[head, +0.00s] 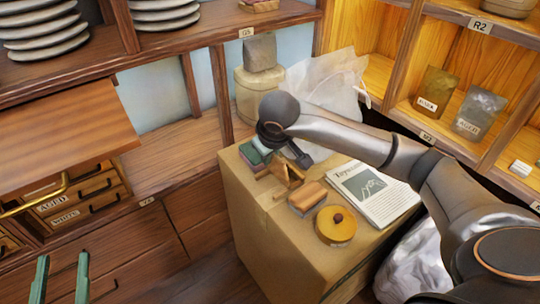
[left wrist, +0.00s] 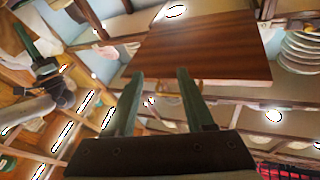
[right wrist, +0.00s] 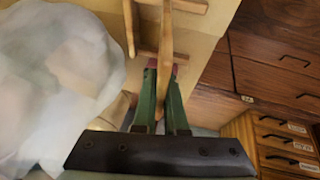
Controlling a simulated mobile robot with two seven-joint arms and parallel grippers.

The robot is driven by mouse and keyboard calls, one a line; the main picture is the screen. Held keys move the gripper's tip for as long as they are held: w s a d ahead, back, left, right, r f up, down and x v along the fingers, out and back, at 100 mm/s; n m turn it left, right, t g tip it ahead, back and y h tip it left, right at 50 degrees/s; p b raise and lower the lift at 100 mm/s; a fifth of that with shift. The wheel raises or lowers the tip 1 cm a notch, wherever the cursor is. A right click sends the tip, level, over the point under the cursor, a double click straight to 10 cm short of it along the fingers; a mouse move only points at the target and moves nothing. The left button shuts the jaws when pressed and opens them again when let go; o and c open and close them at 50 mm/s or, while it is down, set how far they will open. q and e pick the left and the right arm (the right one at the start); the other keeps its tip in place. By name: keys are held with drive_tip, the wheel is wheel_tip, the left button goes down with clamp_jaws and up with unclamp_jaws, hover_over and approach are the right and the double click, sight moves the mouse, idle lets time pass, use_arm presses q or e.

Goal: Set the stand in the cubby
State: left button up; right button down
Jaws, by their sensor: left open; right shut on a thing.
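The small wooden stand (head: 287,176) is on top of the cardboard box, among other items. In the right wrist view its light wooden bars (right wrist: 166,28) rise between and beyond the fingers. My right gripper (head: 301,157) reaches down over the box, and in its wrist view the gripper (right wrist: 162,72) is shut on one bar of the stand. My left gripper (head: 62,277) is at the lower left of the head view, apart from the box. Its fingers (left wrist: 157,78) are spread and empty. Open wooden cubbies (head: 455,75) line the right; I cannot tell which one is meant.
The cardboard box (head: 262,228) also carries a wooden block (head: 307,198), a yellow round (head: 336,226) and a printed paper (head: 372,195). Crumpled clear plastic (head: 325,85) stands behind. A wooden panel (head: 65,120) juts out at left. Pouches (head: 435,90) occupy a right-hand cubby.

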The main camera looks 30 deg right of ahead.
drive_tip(key=c, duration=1)
unclamp_jaws()
drive_tip(key=shift+r, duration=0.1)
